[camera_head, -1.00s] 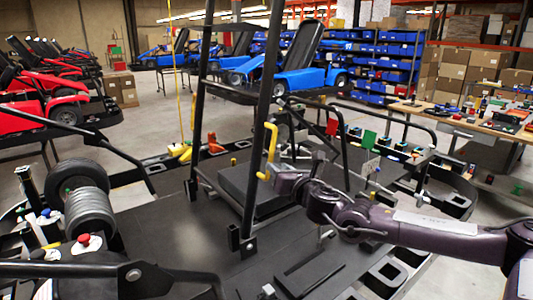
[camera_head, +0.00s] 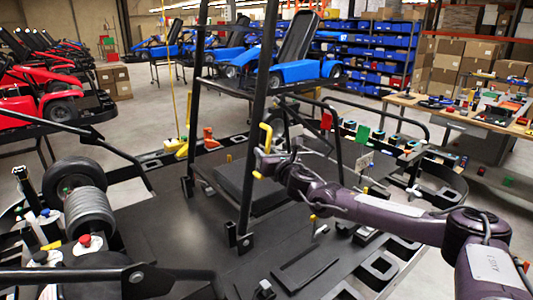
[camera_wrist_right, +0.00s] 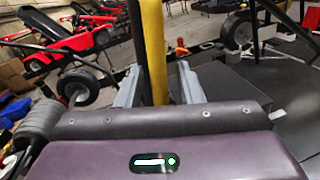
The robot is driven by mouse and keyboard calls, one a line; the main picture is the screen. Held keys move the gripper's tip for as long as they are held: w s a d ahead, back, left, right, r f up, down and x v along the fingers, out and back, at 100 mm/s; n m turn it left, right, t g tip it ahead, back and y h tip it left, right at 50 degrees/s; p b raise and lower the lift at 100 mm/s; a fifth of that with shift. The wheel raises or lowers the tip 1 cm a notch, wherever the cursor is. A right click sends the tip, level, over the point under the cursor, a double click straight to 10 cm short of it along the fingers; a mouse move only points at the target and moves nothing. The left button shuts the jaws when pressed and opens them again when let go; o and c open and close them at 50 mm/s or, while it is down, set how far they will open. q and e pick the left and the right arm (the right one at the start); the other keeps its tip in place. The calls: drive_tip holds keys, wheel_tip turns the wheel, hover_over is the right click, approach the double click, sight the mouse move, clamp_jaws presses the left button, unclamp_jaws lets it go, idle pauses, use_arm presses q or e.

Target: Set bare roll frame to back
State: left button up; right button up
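The bare roll frame (camera_head: 256,130) is a black tubular frame with two tall posts and a crossbar. It stands nearly upright on the dark kart floor in the head view, its near post foot at a bracket. A yellow handle (camera_head: 267,134) sits on the near post. My right gripper (camera_head: 264,164) is at the lower part of this handle. In the right wrist view, the yellow handle (camera_wrist_right: 154,50) runs between the two grey fingers, with space visible beside it, so the gripper looks open around it. A black post passes just left of the handle there. My left gripper is not in view.
The kart floor (camera_head: 190,245) is open around the posts. A workbench (camera_head: 450,115) is at the right, karts and shelves behind.

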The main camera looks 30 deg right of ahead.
clamp_jaws()
drive_tip(key=shift+a, duration=0.15)
drive_tip(key=shift+a+b, duration=0.3)
drive_tip(key=shift+b, duration=0.15)
drive_tip(key=shift+s+a+f+n+b, duration=0.1)
drive_tip(key=shift+a+n+b, duration=0.4)
drive_tip(key=shift+a, duration=0.4)
drive_tip(key=s+a+f+n+t+b, duration=0.1)
drive_tip(key=a+n+b, duration=0.2)
drive_tip(key=a+b, duration=0.7)
drive_tip(key=a+f+n+b, duration=0.2)
drive_tip(key=a+n+b, duration=0.2)
drive_tip(key=a+b, duration=0.7)
drive_tip(key=b, duration=0.3)
drive_tip(key=shift+s+a+f+t+y, duration=0.25)
drive_tip(key=shift+s+f+t+y, duration=0.05)
drive_tip(key=shift+s+t+y, duration=0.1)
